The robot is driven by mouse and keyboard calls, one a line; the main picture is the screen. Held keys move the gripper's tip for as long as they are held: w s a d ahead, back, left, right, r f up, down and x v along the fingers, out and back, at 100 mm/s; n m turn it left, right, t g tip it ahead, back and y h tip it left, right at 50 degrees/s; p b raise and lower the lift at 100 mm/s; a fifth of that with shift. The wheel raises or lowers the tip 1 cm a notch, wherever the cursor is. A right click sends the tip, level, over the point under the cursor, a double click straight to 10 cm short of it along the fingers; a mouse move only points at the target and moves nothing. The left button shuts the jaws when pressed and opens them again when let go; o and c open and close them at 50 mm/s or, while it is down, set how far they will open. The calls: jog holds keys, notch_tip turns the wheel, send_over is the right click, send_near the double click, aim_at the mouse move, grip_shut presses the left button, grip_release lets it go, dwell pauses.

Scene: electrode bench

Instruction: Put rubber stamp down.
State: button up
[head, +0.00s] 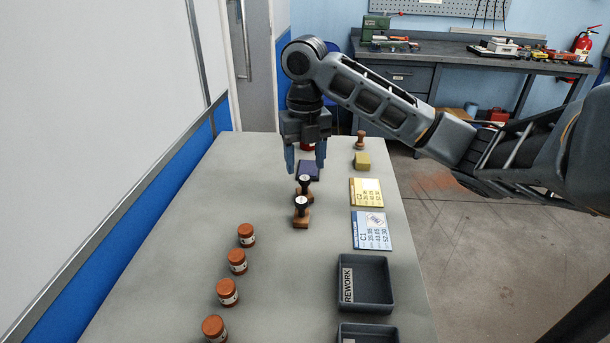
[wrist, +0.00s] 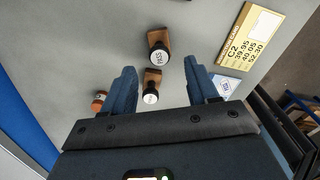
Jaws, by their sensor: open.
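Two rubber stamps with brown wooden bases and dark, white-topped knobs stand upright on the grey bench, one behind the other. The nearer stamp is (head: 301,212) and the farther stamp is (head: 304,187); both also show in the wrist view, the farther one marked PASS (wrist: 158,50) and the other stamp (wrist: 152,86) between the fingers in the picture. My gripper (head: 306,170) is open, fingers pointing down, just behind and above the stamps. It also shows in the wrist view (wrist: 162,78), with nothing held.
Several brown jars (head: 237,262) line the left. A yellow card (head: 366,192), a blue-white card (head: 371,231), and a dark REWORK tray (head: 372,283) are at right. A yellow block (head: 362,161) and another wooden stamp (head: 360,141) stand at the far right.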

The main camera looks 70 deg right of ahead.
aim_at(305, 178)
jog(key=shift+r, duration=2.15)
